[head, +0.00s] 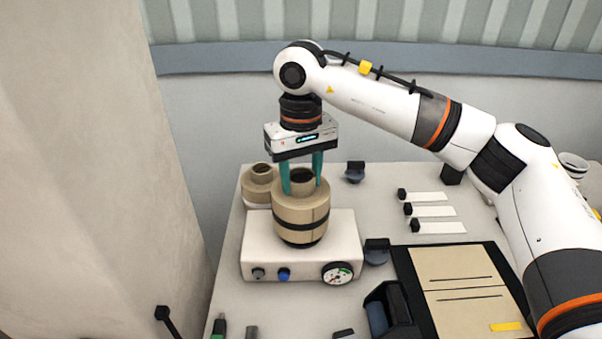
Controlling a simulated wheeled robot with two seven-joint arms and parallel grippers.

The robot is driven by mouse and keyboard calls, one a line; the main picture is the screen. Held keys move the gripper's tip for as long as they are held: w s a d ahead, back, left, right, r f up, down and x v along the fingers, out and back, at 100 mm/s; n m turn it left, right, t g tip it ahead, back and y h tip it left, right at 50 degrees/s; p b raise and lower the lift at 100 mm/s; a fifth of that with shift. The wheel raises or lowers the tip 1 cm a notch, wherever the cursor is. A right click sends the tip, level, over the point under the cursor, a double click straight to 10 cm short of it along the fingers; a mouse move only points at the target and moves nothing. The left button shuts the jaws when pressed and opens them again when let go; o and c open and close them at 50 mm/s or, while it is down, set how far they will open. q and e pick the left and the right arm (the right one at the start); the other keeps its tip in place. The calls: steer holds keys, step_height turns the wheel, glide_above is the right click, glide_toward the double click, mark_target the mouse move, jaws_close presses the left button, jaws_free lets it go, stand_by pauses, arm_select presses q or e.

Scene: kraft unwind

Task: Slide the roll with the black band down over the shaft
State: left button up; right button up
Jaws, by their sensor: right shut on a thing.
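The kraft-brown roll with the black band (289,217) is upright above the white unwind unit (255,252). It has a narrower core at its top with a dark opening. My right gripper (301,184) points straight down from above, its teal fingers on either side of this core and shut on it. A dark round part shows just under the roll. The shaft is hidden by the roll, so I cannot tell how far down the roll sits on it. My left gripper is not in view.
Another brown roll (257,187) stands behind the unit, at left. The unit's front has knobs and a gauge (337,273). A black-edged board with brown sheets (461,274) and a black holder (388,310) lie at right. White strips (433,212) lie behind the board.

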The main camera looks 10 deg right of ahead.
steer(key=shift+f+b, duration=0.65)
steer(key=shift+f, duration=0.05)
stand_by(1.2)
steer(key=o, duration=1.1)
steer(key=shift+c, duration=0.2)
